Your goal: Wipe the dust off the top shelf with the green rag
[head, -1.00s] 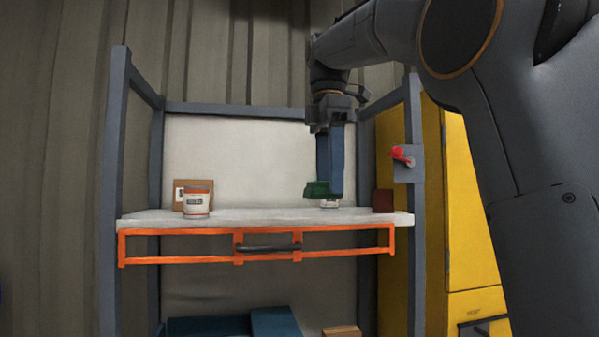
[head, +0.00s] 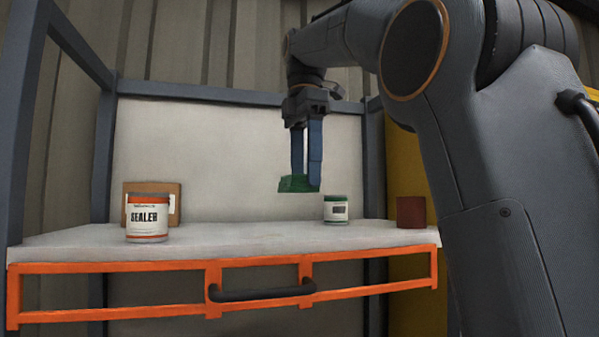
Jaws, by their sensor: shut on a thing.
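The green rag (head: 292,185) is a small folded bundle held between the blue fingers of my gripper (head: 306,184). My gripper points down and is shut on the rag, which hangs in the air above the shelf. The top shelf (head: 235,238) is a pale board with faint marks on its surface; I cannot tell clearly where dust lies.
A sealer can (head: 147,218) stands at the shelf's left, before a cardboard box (head: 170,192). A green-and-white can (head: 336,209) and a dark red block (head: 410,212) stand at right. An orange rail (head: 110,267) with a black handle (head: 262,291) runs along the front. The shelf's middle is clear.

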